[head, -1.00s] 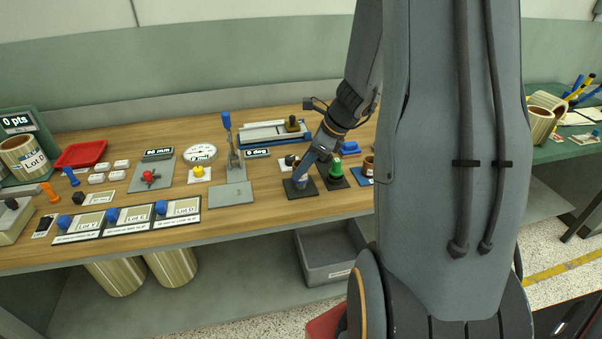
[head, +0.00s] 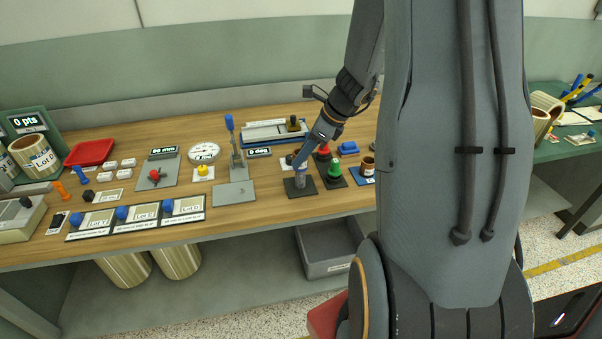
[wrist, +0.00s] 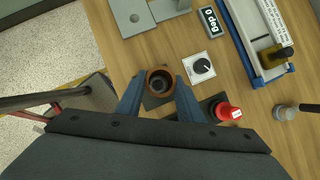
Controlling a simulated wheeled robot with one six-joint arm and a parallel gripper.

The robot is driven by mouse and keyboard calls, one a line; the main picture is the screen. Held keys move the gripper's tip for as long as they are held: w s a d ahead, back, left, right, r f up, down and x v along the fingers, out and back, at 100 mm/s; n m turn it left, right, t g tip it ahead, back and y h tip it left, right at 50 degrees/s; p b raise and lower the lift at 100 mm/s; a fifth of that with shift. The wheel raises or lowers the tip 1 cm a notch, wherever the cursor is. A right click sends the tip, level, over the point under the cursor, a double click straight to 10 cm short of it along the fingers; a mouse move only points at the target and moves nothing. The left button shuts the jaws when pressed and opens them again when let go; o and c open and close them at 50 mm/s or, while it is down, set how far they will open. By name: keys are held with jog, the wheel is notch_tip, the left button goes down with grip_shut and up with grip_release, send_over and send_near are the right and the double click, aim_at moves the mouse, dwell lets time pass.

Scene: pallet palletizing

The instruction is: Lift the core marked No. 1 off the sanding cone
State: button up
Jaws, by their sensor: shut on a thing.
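A brown ring-shaped core (wrist: 160,71) sits between the fingers of my gripper (wrist: 160,90) in the wrist view, and the gripper is shut on it. No marking on it can be read. In the head view my gripper (head: 300,164) is just above the grey sanding cone (head: 300,182), which stands upright on a dark square base. Through the core's opening I see a dark inside with a round shape. I cannot tell whether the core is fully clear of the cone's tip.
A red-topped post (head: 323,151) and a green-topped post (head: 334,169) stand close to the right of the cone. A brown cup on a blue base (head: 368,164) is further right. A lever on a grey plate (head: 234,193) stands to the left, with the bench's front edge nearby.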

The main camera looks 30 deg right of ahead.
jog(key=shift+r+p, duration=2.3)
jog(key=shift+r, duration=0.2)
